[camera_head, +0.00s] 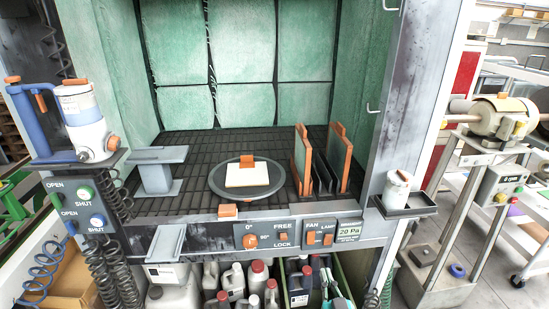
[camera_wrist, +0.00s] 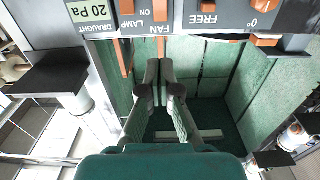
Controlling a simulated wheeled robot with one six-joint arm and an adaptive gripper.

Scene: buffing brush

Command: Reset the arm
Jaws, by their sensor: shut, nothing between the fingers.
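My gripper (camera_wrist: 158,66) shows in the wrist view with its two grey fingers converging at the tips. It is shut and empty. The wrist view is upside down, and the fingers point toward the front panel (camera_wrist: 212,22) and the green-walled booth (camera_wrist: 248,85) beyond it. In the head view I cannot clearly make out the gripper; a small teal and grey shape at the bottom edge, in front of the bottles, may be part of it.
The booth's front panel (camera_head: 290,238) has knobs and switches. Inside stand a turntable (camera_head: 220,190) with a white pad (camera_head: 248,176) and orange-edged filters (camera_head: 340,160). A canister (camera_head: 88,130) stands left, a cup (camera_head: 397,187) on the right ledge. Bottles (camera_head: 256,275) crowd underneath.

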